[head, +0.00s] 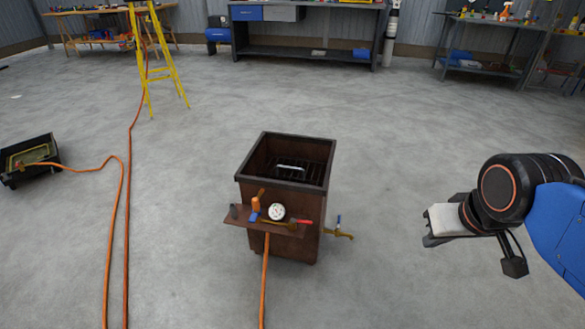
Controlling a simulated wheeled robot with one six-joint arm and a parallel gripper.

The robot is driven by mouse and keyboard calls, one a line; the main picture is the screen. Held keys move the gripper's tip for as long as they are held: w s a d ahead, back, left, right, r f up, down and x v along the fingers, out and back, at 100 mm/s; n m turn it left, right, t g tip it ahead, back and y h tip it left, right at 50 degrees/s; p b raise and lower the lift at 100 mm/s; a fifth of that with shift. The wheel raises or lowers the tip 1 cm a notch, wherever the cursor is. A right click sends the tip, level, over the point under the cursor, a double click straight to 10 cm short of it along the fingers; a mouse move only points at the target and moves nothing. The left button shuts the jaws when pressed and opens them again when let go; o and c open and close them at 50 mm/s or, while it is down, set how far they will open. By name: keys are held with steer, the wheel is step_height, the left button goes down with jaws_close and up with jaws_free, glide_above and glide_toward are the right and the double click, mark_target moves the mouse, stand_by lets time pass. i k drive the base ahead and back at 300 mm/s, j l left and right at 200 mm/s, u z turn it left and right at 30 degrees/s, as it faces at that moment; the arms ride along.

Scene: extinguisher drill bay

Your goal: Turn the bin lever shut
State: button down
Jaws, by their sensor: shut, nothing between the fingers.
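A rusty brown metal bin (244,184) with an open top stands on the floor at the middle. A brown shelf (232,222) on its front carries a round white gauge (277,212), a red lever (304,221) at the right, and small orange and blue parts. A brass tap (341,235) with an upright blue lever (339,220) sticks out from the bin's right side. I cannot tell which is the bin lever. My gripper (430,228) is shut and empty, to the right of the bin and apart from it, pointing left.
An orange hose (265,280) runs from the bin's front toward me. Another orange hose (127,230) crosses the left floor near a black tray (30,158). A yellow stepladder (160,60) and workbenches (303,52) stand behind. The floor between gripper and bin is clear.

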mark_target(305, 222)
steer(key=i+j, duration=0.25)
steer(key=i, duration=0.25)
steer(key=i+j, duration=0.3)
steer(key=i, duration=0.15)
steer(key=i+j, duration=0.25)
steer(key=i, duration=0.25)
steer(key=k+l+z, duration=0.2)
steer(key=k, duration=0.35)
steer(key=k+l+z, duration=0.2)
steer(key=k, duration=0.3)
